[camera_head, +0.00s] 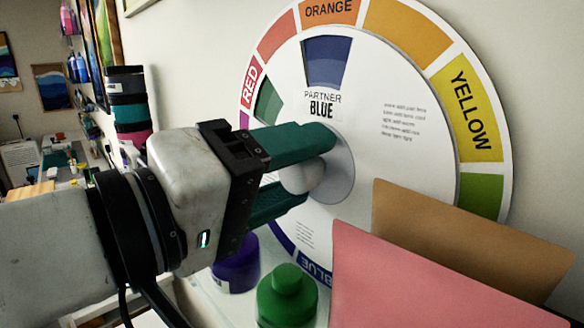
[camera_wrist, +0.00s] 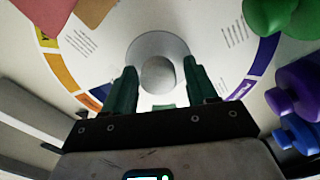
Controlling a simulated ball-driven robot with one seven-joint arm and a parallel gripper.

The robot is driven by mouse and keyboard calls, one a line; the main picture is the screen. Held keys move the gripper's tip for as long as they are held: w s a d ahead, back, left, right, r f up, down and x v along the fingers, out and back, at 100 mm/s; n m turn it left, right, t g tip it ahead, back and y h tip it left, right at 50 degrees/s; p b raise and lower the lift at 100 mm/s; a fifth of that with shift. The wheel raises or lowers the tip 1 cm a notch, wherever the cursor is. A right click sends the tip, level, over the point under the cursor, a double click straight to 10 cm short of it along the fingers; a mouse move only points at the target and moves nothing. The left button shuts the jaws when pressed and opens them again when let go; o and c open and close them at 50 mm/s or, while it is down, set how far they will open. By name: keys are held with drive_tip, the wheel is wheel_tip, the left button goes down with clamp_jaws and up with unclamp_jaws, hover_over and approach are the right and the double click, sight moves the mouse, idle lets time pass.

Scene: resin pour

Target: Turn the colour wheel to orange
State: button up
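The colour wheel (camera_head: 405,190) stands upright against the wall, with a coloured outer ring around a white inner disc. ORANGE (camera_head: 329,12) is at the top of the ring, RED at upper left, YELLOW at right. The disc's window below ORANGE shows blue, above the words "PARTNER BLUE"; another window at left shows green. A pale round knob (camera_head: 318,178) sits at the centre. My gripper (camera_head: 318,168) is open, its teal fingers above and below the knob. In the wrist view, the knob (camera_wrist: 158,73) lies between the fingertips with a gap visible at the right.
A pink panel (camera_head: 425,280) and a tan panel (camera_head: 460,235) cover the wheel's lower right. A green bottle (camera_head: 287,300) and a purple bottle (camera_head: 238,265) stand below the wheel. Stacked dark, teal and pink containers (camera_head: 129,112) stand at left.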

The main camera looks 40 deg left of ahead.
drive_tip(key=shift+o, duration=0.4)
drive_tip(key=shift+s, duration=0.1)
drive_tip(key=shift+s+f, duration=0.1)
drive_tip(key=shift+s, duration=0.25)
drive_tip(key=s+b, duration=0.3)
drive_tip(key=s, duration=0.7)
drive_tip(key=shift+a, duration=0.4)
